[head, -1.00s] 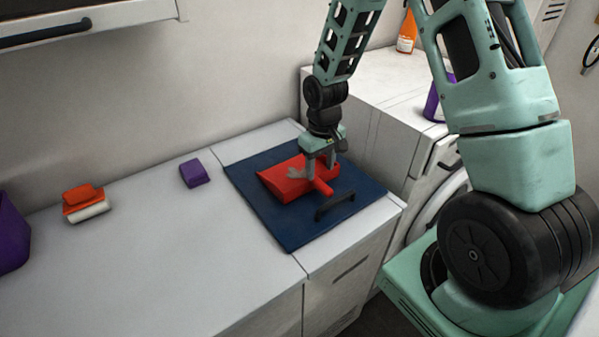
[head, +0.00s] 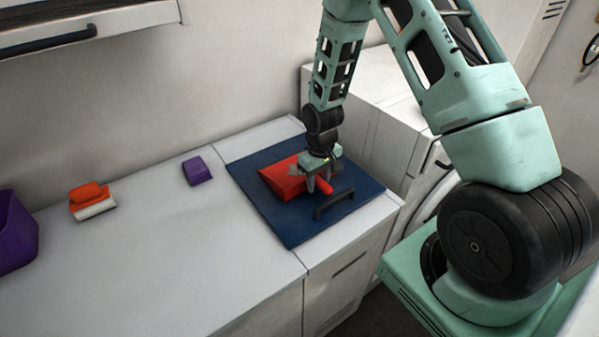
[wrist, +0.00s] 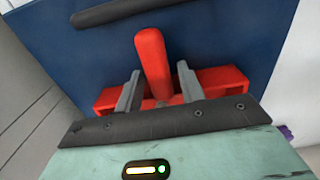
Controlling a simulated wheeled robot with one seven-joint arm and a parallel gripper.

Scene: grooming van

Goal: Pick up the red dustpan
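The red dustpan (head: 282,181) lies on the dark blue mat (head: 262,208) on the counter, its handle toward the front right. My gripper (head: 318,186) is lowered over the dustpan where the handle meets the pan. In the wrist view the dustpan's handle (wrist: 153,62) stands between the two grey fingers of my gripper (wrist: 157,88). The fingers are spread, with a gap on each side of the handle. Part of the pan is hidden behind my gripper body in the wrist view.
A black bar handle (head: 334,203) is at the mat's front right, close to the dustpan. A purple block (head: 197,170), an orange-and-white brush (head: 92,201) and a purple bin (head: 14,236) stand left. A white cabinet (head: 375,95) rises behind right. The middle counter is clear.

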